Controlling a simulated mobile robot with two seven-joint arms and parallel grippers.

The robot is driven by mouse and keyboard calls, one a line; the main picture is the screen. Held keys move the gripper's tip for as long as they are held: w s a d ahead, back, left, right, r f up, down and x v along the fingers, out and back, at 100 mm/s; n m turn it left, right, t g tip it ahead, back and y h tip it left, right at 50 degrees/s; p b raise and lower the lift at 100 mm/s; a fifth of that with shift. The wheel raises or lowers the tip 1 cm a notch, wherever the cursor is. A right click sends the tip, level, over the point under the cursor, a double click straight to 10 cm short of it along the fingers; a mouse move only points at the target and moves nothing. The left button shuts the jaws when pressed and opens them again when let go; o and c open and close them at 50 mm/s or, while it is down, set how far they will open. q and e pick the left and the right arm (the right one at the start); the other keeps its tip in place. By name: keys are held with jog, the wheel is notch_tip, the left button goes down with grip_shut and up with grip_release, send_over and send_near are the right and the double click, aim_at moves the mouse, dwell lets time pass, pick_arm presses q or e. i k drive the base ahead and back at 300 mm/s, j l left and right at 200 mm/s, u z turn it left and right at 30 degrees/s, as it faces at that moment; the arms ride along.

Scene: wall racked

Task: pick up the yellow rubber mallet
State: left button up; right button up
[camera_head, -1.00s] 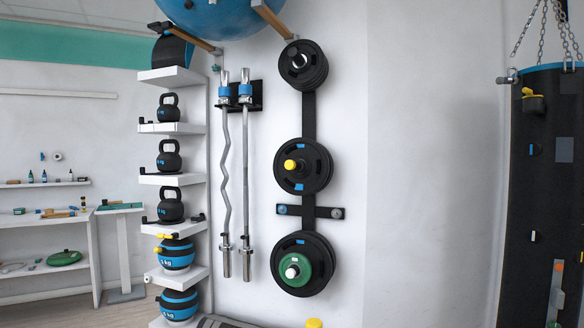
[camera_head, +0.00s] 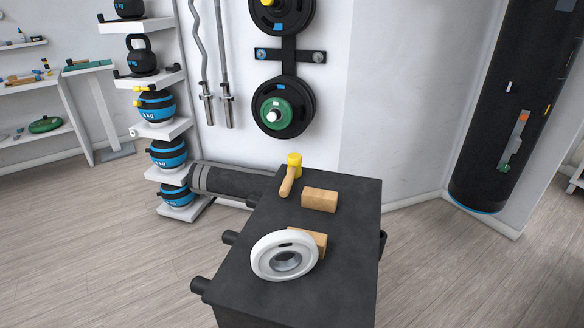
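The yellow rubber mallet (camera_head: 294,162) lies on top of a black box-like stand (camera_head: 345,262), near its far left edge. Its yellow head is at the back and its wooden handle points toward me. Neither of my grippers shows in the head view.
A wooden block (camera_head: 319,199) lies right of the mallet. A white weight plate (camera_head: 284,256) leans on a second wooden block (camera_head: 314,239) nearer me. Dark pegs (camera_head: 201,286) stick out from the stand's left side. A dark roll (camera_head: 232,182) lies behind it. The floor (camera_head: 110,245) at left is clear.

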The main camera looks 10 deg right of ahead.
aim_at(294, 161)
jog(key=u, duration=0.2)
jog(key=i+j+u, duration=0.2)
jog(key=j, duration=0.15)
jog(key=j+u, duration=0.15)
jog(key=j, duration=0.2)
jog(key=i+j+u, duration=0.2)
jog(key=i+j+z, duration=0.1)
jog(key=i+j, duration=0.35)
jog(key=i, duration=0.2)
jog(key=i+j+z, duration=0.15)
jog(key=i+j, duration=0.35)
jog(key=i, duration=0.15)
jog(key=i+l+z, duration=0.1)
jog(key=i+z, duration=0.15)
jog(key=z, duration=0.15)
jog(key=i+z, duration=0.25)
jog(key=z, duration=0.15)
jog(key=i+j+z, duration=0.1)
jog(key=i+z, duration=0.15)
jog(key=z, duration=0.15)
jog(key=i+j+z, duration=0.15)
jog(key=z, duration=0.25)
jog(key=i, duration=0.1)
